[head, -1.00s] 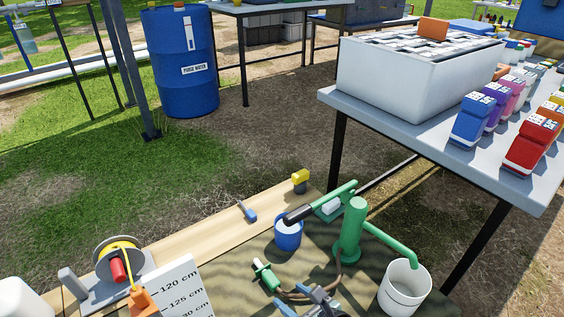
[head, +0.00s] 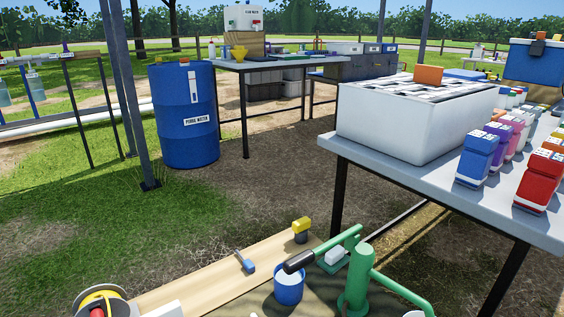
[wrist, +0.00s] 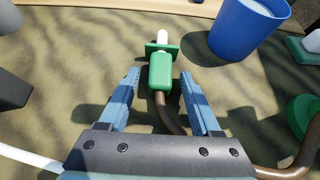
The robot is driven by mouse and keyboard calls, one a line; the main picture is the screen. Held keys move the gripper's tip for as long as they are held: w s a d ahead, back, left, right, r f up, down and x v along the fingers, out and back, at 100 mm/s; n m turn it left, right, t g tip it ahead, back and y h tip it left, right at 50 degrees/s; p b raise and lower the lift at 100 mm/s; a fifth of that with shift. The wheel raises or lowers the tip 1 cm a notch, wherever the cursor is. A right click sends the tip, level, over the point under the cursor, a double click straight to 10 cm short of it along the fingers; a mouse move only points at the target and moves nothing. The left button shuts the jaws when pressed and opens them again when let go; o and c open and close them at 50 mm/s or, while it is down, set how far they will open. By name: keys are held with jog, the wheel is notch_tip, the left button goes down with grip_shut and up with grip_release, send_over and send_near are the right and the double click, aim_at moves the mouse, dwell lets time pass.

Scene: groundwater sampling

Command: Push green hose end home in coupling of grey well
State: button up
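The green hose end (wrist: 160,72) lies on the patterned mat in the wrist view, its white tip pointing away from me. A brown hose (wrist: 166,116) runs back from it, under my gripper. My gripper (wrist: 159,79) is open. Its two blue fingers stand on either side of the rear of the hose end, with a visible gap on both sides. I cannot tell its height above the mat. The hose end and my gripper are out of the head view now. I cannot make out the grey well or its coupling in either current view.
A blue bucket (head: 288,289) stands beside the green hand pump (head: 358,282); the bucket (wrist: 250,28) also shows ahead-right in the wrist view. A dark grey block (wrist: 12,88) stands at left. A table (head: 400,172) with a white crate is at right. A blue drum (head: 185,125) stands behind.

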grip_shut()
notch_tip(320, 180, up, 7)
jog(key=p, duration=0.7)
jog(key=shift+r, duration=0.1)
dwell(0.3)
